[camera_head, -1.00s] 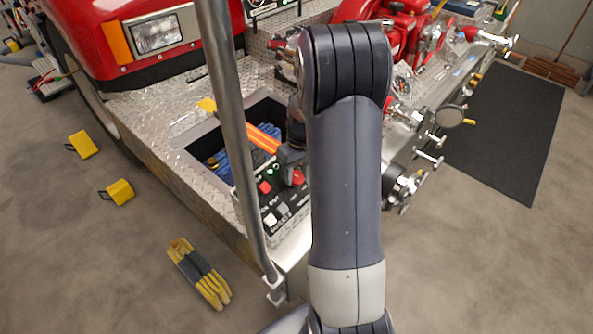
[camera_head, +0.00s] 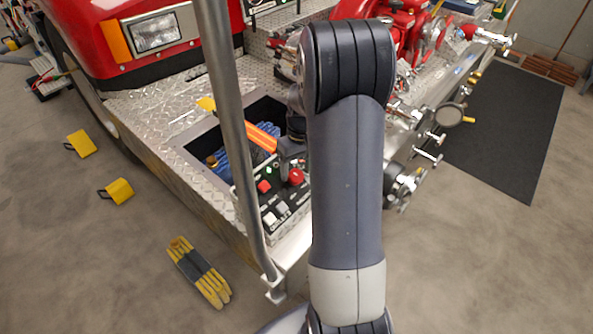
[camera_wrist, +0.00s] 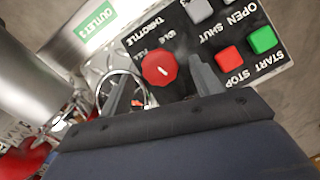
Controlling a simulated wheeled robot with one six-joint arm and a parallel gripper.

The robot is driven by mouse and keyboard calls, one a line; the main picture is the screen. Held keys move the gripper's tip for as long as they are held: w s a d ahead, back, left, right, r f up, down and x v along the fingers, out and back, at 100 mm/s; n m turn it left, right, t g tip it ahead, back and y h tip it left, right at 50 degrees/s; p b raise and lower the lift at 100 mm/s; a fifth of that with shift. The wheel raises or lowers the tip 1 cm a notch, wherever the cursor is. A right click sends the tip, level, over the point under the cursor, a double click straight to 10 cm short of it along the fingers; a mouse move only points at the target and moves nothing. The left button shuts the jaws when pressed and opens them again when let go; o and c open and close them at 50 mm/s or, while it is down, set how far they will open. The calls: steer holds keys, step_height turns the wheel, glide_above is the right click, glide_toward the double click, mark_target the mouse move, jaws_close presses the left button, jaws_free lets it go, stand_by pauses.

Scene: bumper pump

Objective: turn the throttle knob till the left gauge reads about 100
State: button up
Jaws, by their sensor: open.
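The red throttle knob (camera_head: 296,177) sits on the dark control panel (camera_head: 270,207), partly beside my arm. In the wrist view the knob (camera_wrist: 159,69) shows a white pointer mark, with the word THROTTLE and a scale beside it. My gripper (camera_wrist: 160,78) is open, with one finger to each side of the knob in that view; I see no finger touching it. In the head view my gripper (camera_head: 291,158) appears just above the knob. The left gauge cannot be made out in either view, so its reading is not visible.
A steel pole (camera_head: 232,130) rises left of my arm. An open bin (camera_head: 190,152) and pump valves flank the panel.

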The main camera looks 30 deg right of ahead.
mark_target(300, 171)
step_height(300, 171, up, 9)
steer(key=d, duration=0.1)
steer(key=shift+w+r+b, duration=0.15)
steer(key=shift+r+b, duration=0.05)
steer(key=shift+b, duration=0.1)
steer(key=shift+f, duration=0.1)
steer(key=f, duration=0.3)
steer(key=a+f, duration=0.1)
steer(key=f, duration=0.3)
steer(key=f+p, duration=0.1)
steer(key=f, duration=0.3)
steer(key=shift+s+a, duration=0.15)
steer(key=shift+s, duration=0.1)
steer(key=shift+w+r+n+h+b, duration=0.1)
steer(key=shift+n+h+b, duration=0.3)
steer(key=shift+n, duration=0.2)
steer(key=shift+a+r+n+t+h, duration=0.1)
steer(key=shift+n+t+h, duration=0.3)
steer(key=shift+n+h, duration=0.5)
steer(key=shift+y, duration=0.3)
